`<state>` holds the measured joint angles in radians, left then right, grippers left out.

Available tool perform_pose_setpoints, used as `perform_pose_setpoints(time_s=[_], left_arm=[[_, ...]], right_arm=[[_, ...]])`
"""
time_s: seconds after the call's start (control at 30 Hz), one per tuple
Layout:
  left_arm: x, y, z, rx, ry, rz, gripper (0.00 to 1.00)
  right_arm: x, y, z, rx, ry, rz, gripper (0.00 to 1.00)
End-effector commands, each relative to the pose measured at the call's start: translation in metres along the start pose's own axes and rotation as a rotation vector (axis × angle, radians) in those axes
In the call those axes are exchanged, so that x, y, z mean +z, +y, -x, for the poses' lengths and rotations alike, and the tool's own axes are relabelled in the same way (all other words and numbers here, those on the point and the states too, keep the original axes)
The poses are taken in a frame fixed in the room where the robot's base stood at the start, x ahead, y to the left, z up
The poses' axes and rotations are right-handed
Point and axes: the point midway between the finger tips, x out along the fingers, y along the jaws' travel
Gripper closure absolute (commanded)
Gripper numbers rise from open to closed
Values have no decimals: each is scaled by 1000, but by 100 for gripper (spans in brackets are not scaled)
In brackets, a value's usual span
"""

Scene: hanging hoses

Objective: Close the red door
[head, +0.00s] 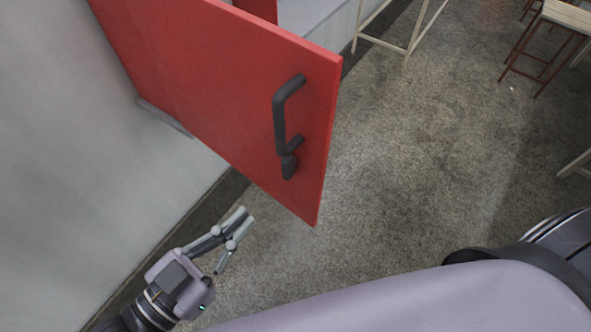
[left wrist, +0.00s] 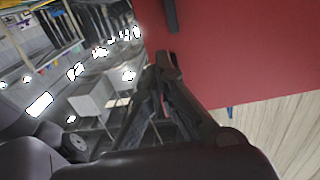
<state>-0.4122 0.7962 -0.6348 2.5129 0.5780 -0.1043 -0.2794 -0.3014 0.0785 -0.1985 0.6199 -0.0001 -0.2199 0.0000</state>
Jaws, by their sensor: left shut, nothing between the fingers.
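The red door (head: 215,85) stands swung open, out from the wall, in the upper left of the head view. Its dark handle (head: 281,118) is on the face toward me, near the free edge. My left gripper (head: 246,228) is below the door's lower edge, left of its lower corner, apart from the handle. It is shut and empty. In the left wrist view the gripper fingers (left wrist: 165,65) show close in front of the red door panel (left wrist: 235,50), and a piece of the dark handle (left wrist: 171,14) shows at the top. Whether the fingers touch the door I cannot tell. My right gripper is not in view.
A pale wall (head: 60,150) runs down the left side. A grey ledge (head: 165,118) sticks out beneath the door. The speckled floor (head: 430,150) to the right of the door is open. Stools (head: 548,45) stand at the far upper right.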

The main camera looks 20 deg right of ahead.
Motion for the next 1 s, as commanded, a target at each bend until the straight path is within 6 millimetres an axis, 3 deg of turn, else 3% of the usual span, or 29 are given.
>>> perform_pose_setpoints(time_s=[0.13, 0.6, 0.8, 1.0], left_arm=[[1, -1, -19, -2, 9, -1, 100], [-4, -1, -108, -2, 3, 0, 100], [-1, -1, -129, 0, 1, -1, 100], [1, -1, -133, 0, 0, -3, 100]], right_arm=[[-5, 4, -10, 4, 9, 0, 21], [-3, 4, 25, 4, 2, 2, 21], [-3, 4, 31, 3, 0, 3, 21], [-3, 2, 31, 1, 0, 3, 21]])
